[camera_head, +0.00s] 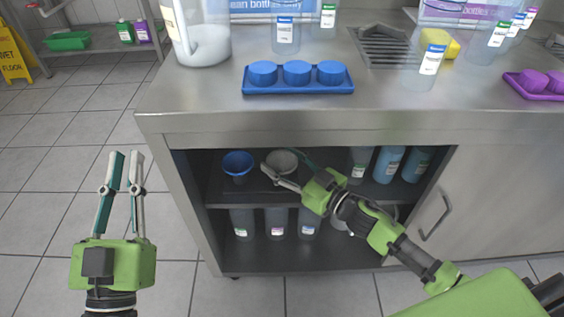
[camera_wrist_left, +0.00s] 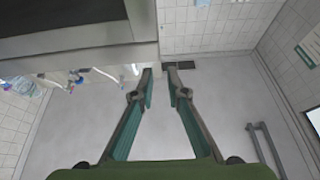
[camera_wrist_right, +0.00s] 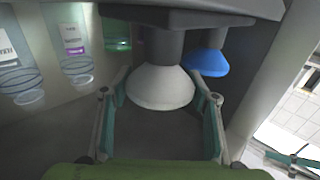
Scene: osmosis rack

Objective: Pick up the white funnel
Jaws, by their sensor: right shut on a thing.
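The white funnel (camera_head: 283,161) is on the upper shelf inside the open cabinet, next to the blue funnel (camera_head: 238,164). In the right wrist view the white funnel (camera_wrist_right: 160,88) sits between the fingers, with its wide mouth towards the camera. My right gripper (camera_head: 280,167) reaches into the cabinet and is shut on the white funnel. The fingers hide part of the funnel in the head view. My left gripper (camera_head: 127,154) is out over the floor left of the cabinet, empty, with a narrow gap between its fingertips. The blue funnel (camera_wrist_right: 208,62) hangs right of the white one in the right wrist view.
Blue-filled bottles (camera_head: 388,163) stand on the shelf right of my right gripper. Several bottles (camera_head: 276,222) stand on the shelf below. The steel countertop (camera_head: 205,100) overhangs the cabinet and carries a blue tray (camera_head: 300,87). The tiled floor (camera_head: 45,200) at left is clear.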

